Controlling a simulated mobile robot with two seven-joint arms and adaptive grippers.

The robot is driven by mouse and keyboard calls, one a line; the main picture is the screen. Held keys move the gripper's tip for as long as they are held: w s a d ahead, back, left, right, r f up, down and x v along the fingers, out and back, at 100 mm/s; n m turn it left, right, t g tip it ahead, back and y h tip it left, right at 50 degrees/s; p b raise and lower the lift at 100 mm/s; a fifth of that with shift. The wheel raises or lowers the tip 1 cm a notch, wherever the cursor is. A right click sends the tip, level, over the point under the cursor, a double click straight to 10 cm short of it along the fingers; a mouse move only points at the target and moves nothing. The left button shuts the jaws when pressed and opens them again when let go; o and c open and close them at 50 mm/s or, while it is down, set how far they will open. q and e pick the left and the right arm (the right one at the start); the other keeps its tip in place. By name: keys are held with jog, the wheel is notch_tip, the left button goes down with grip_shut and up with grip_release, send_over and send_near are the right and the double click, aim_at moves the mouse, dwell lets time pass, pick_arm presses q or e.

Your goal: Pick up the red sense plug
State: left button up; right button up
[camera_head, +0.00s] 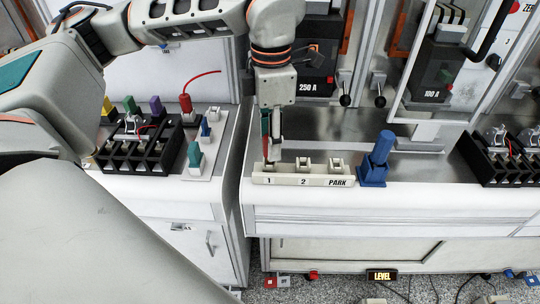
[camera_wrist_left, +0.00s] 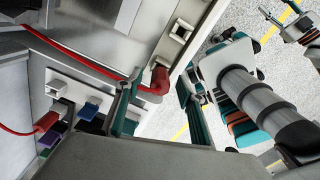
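A red plug (camera_wrist_left: 158,80) with a red cable sits at the edge of the white rack (camera_wrist_left: 183,32) in the left wrist view. In the head view its red body (camera_head: 267,150) shows partly, at the rack's slot marked 1 (camera_head: 269,180). My left gripper (camera_head: 270,143) points down over that slot. Its teal fingers stand apart in the left wrist view (camera_wrist_left: 154,100), with the red plug between or just beyond the tips; contact is not clear. Another red plug (camera_head: 185,103) with a red cable stands on the left bench.
Black terminal blocks (camera_head: 140,150) and small coloured plugs (camera_head: 194,156) fill the left bench. A gap separates the two benches. Breaker panels (camera_head: 318,75) stand behind the rack.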

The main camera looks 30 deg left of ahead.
pick_arm(q)
jog(key=shift+f, duration=0.75)
grip_shut()
pick_arm(e)
jog(key=shift+w+r, duration=0.2)
jog(key=shift+w, duration=0.05)
pick_arm(q)
jog(key=shift+r, duration=0.1)
pick_arm(e)
jog(key=shift+s, duration=0.1)
